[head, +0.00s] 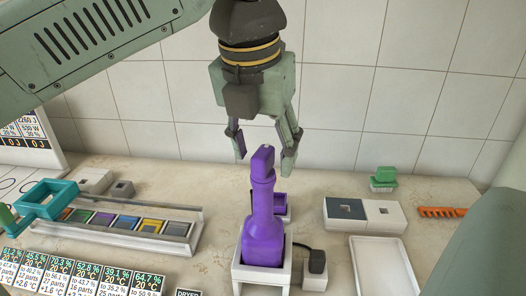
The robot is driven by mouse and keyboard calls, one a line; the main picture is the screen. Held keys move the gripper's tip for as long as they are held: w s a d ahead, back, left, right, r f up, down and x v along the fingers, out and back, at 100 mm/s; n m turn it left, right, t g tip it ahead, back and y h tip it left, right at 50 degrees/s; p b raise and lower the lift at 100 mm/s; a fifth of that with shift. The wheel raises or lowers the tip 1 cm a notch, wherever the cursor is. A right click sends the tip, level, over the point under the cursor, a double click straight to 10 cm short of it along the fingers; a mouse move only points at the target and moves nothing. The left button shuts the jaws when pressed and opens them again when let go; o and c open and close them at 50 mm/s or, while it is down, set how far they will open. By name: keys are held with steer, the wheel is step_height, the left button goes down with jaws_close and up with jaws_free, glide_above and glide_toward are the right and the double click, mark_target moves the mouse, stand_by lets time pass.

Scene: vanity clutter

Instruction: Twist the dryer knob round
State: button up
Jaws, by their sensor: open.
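A purple bottle-shaped thing (265,235) stands upright in a white square holder (240,272). It has a narrow neck and a small block-like top (262,160). A label (188,293) reading DRYER is cut off at the bottom edge, just left of the holder. I cannot tell for sure which part is the dryer knob. My gripper (265,158) points down with its fingers apart, above and around the level of the purple top. I cannot tell whether the fingers touch it. Nothing shows held in it.
A rack (190,235) of several coloured pieces and a teal frame (47,203) are at left. A white two-part box (365,215), a white tray (383,268), a green block (384,178) and an orange comb (442,212) are at right. A tiled wall (400,90) closes the back.

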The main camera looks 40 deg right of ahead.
steer(key=shift+r, duration=3.55)
